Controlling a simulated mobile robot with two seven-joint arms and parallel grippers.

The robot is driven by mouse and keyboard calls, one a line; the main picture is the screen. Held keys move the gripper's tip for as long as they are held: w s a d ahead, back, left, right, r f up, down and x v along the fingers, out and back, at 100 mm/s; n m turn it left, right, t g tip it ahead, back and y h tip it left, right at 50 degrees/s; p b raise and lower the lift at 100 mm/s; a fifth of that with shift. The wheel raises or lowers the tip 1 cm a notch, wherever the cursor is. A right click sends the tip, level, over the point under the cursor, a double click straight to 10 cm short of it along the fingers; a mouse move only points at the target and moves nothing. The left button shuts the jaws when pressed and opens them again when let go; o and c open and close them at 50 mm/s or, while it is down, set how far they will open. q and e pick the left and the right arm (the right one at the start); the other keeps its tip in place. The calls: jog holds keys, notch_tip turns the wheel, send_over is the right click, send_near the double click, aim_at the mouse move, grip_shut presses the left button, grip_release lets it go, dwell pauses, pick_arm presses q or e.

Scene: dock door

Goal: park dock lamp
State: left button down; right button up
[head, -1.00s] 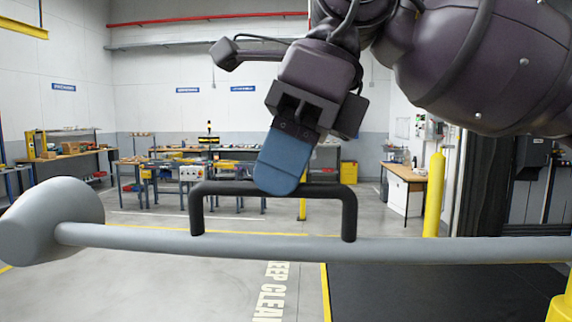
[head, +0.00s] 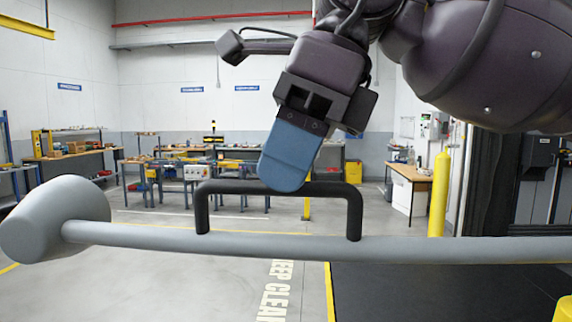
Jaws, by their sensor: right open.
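The dock lamp has a grey arm (head: 290,246) that runs across the view, with a grey, rounded lamp head (head: 52,220) at its left end. A black bar handle (head: 228,188) stands up from the middle of the arm. My right gripper (head: 284,178) comes down from above, with its blue fingers at the handle's top bar. The fingers overlap the bar in the picture. The near finger hides part of the bar, and I cannot tell whether they touch it. The gripper is open. My left gripper is not in view.
A yellow bollard (head: 439,195) stands at the right beside the dark dock door opening. Another yellow post top (head: 563,309) shows at the lower right. Workbenches (head: 75,166) line the back. The grey floor behind the lamp arm is clear, with a dark mat (head: 430,292) at the right.

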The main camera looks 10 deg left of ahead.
jog(key=v, duration=1)
jog(key=shift+r, duration=0.25)
jog(key=shift+s+d, duration=0.1)
jog(key=shift+d, duration=0.05)
